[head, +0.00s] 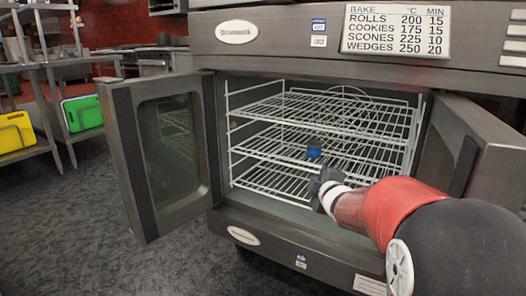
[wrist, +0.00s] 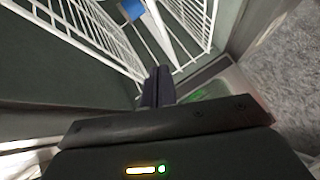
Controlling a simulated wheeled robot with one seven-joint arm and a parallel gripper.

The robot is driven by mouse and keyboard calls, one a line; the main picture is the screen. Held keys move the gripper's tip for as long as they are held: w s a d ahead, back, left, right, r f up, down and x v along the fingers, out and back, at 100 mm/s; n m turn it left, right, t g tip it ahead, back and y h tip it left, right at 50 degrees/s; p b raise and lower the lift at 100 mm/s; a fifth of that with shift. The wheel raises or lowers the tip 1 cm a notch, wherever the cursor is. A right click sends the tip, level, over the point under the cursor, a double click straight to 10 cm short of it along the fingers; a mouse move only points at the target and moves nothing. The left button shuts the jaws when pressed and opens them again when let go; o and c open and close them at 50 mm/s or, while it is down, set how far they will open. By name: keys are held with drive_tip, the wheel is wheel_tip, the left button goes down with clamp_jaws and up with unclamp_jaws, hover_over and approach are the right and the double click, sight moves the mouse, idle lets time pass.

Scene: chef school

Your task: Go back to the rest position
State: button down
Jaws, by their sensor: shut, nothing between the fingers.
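My gripper (head: 326,184) is at the front opening of the oven, before the lower racks in the head view. In the wrist view its two dark fingers (wrist: 158,88) are together with nothing between them. My red and black arm reaches in from the lower right. A small blue object (head: 313,149) is on a wire rack (head: 290,143) inside the oven, beyond the gripper and apart from it. The blue object (wrist: 131,9) also shows at the top of the wrist view.
The oven's left door (head: 163,150) and right door (head: 490,150) both stand open, the right one close to my arm. A baking chart (head: 397,30) is on the oven's top front. A shelf with green (head: 83,113) and yellow boards (head: 14,132) stands left. Grey floor lies clear at the lower left.

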drive_tip(key=s+r+m+g+h+p, duration=0.1)
drive_tip(key=s+r+m+g+p, duration=0.2)
drive_tip(key=s, duration=0.4)
drive_tip(key=s+r+m+g+h+p, duration=0.1)
drive_tip(key=s+r+m, duration=0.2)
drive_tip(key=s+m, duration=0.3)
drive_tip(key=s+a+m+g+p, duration=0.2)
drive_tip(key=s+g, duration=0.1)
drive_tip(key=s, duration=0.8)
drive_tip(key=s+a+f+m+g+y+p, duration=0.1)
drive_tip(key=s+a+m+g+p, duration=0.1)
drive_tip(key=s, duration=0.9)
drive_tip(key=shift+s+a+f+m+g+p, duration=0.15)
drive_tip(key=shift+s+a+m+g+p, duration=0.35)
drive_tip(key=shift+a+m, duration=0.35)
drive_tip(key=shift+w, duration=0.1)
